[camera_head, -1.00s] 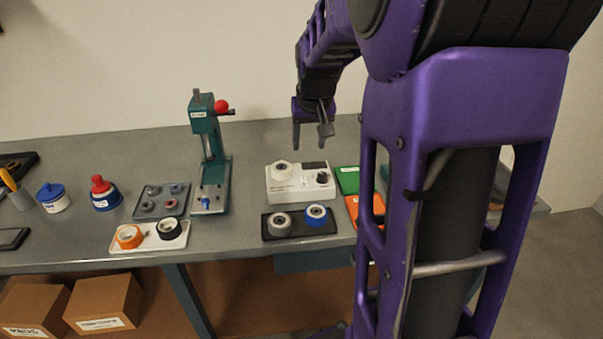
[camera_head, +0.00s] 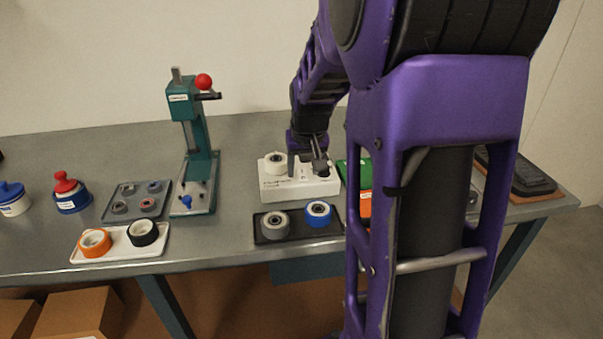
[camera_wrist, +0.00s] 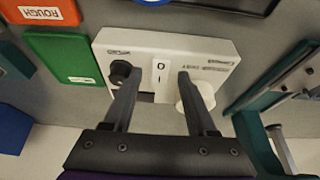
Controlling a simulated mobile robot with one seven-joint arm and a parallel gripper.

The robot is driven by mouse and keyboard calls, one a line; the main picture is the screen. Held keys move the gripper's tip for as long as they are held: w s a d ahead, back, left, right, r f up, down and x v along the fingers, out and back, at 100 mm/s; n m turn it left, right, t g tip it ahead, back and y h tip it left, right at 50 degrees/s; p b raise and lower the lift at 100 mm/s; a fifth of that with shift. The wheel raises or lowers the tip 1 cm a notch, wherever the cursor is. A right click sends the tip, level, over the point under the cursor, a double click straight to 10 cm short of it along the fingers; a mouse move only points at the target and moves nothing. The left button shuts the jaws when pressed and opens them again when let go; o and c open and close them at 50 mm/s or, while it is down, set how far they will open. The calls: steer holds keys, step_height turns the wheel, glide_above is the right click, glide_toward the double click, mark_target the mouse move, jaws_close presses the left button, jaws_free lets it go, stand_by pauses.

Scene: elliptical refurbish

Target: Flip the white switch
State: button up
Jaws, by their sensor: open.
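The white switch (camera_wrist: 160,74) is a rocker with 0 and I marks on top of a white box (camera_wrist: 215,52). In the wrist view it shows between my two fingers. The box also shows in the head view (camera_head: 298,188), where my gripper hides the switch. A black knob (camera_wrist: 121,70) is beside the left finger, and a white round part (camera_wrist: 203,92) is by the right finger; it also shows in the head view (camera_head: 275,163). My gripper (camera_head: 307,166) is open and empty, pointing down close over the box. I cannot tell whether the fingers touch it.
A black tray (camera_head: 258,238) with a grey and a blue-rimmed roller lies in front of the box. A green press (camera_head: 196,150) stands to the left. Green (camera_wrist: 62,57) and orange (camera_wrist: 42,10) bins or mats lie beside the box.

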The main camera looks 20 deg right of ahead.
steer(key=shift+f, duration=0.25)
